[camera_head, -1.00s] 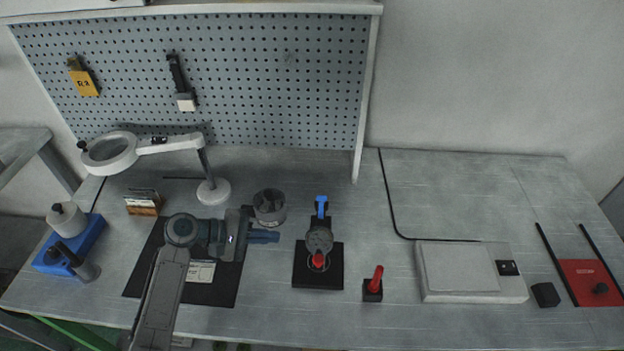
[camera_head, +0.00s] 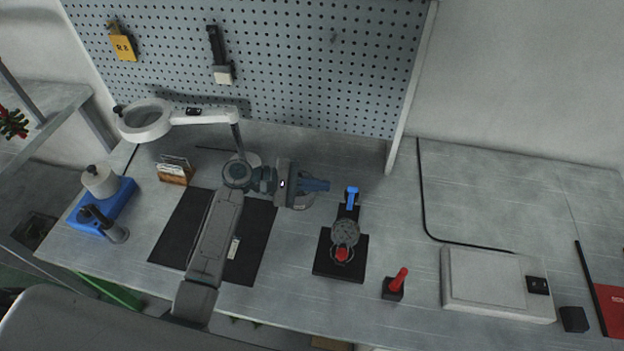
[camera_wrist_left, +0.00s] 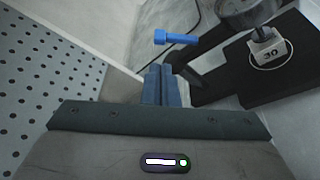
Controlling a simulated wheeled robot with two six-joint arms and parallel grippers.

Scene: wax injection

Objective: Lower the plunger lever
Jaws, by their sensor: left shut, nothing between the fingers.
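The wax injector stands on a black base (camera_head: 326,264) right of centre on the bench. Its round grey body (camera_head: 345,233) sits over the base, with a red part (camera_head: 342,254) at its front. The blue-ended plunger lever (camera_head: 351,194) stands up at the back of the injector. My left gripper (camera_head: 328,185) is shut and empty, pointing right, a short gap to the left of the lever. In the left wrist view the closed blue fingers (camera_wrist_left: 161,84) are just below the blue lever handle (camera_wrist_left: 175,38), apart from it. My right gripper is not in view.
A red-handled tool on a black block (camera_head: 393,289) stands right of the injector. A white flat box (camera_head: 485,280) lies farther right. A black mat (camera_head: 185,225) lies under my left arm, and a magnifier lamp (camera_head: 147,119) stands behind.

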